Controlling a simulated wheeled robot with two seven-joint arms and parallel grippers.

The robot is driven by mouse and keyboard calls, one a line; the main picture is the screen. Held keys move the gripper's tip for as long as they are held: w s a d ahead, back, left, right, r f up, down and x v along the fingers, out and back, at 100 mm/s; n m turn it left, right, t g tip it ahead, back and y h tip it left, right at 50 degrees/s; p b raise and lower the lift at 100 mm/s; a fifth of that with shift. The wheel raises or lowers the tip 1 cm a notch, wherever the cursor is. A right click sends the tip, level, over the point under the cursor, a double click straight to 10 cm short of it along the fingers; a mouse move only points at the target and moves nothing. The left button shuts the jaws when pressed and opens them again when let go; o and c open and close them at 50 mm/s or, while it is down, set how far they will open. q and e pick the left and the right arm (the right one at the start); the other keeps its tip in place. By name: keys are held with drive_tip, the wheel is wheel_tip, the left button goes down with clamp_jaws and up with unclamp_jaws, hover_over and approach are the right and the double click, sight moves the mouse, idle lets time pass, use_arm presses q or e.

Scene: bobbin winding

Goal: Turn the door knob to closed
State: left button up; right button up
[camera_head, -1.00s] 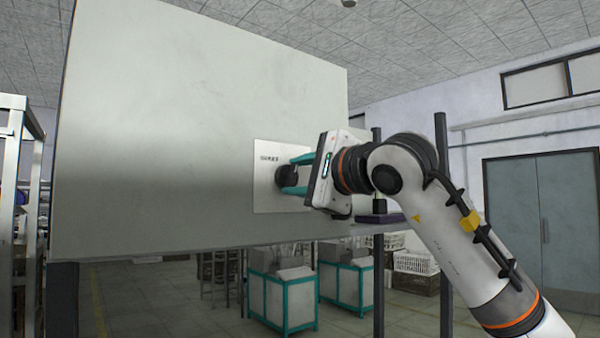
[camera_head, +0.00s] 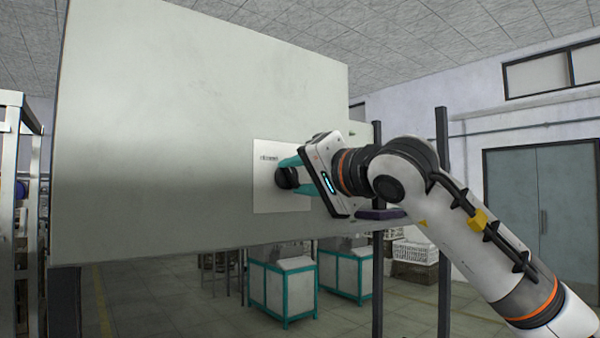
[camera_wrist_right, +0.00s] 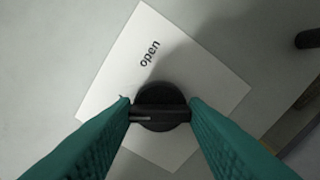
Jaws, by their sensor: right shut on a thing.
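The black round door knob (camera_head: 286,178) sits on a white label plate (camera_head: 268,205) on the face of the large grey panel. My right gripper (camera_head: 292,175) reaches it from the right, with its teal fingers on either side of the knob. In the right wrist view the knob (camera_wrist_right: 160,107) has a raised bar across it, and the fingertips are shut on the ends of this bar. The word "open" shows on the plate (camera_wrist_right: 208,82), which looks tilted in that view. My left gripper is not in view.
The large grey panel (camera_head: 150,130) fills the left and middle. Teal-framed cabinets (camera_head: 283,290) stand behind and below it. A metal rack (camera_head: 14,190) is at the far left, and dark posts (camera_head: 442,230) stand behind my right arm.

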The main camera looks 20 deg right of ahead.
drive_tip(key=shift+a+f+n, duration=0.1)
drive_tip(key=shift+n, duration=0.8)
drive_tip(key=shift+f, duration=0.1)
drive_tip(key=o, duration=1)
drive_tip(key=b+v, duration=0.4)
drive_tip(key=v, duration=0.8)
drive_tip(key=shift+w, duration=0.1)
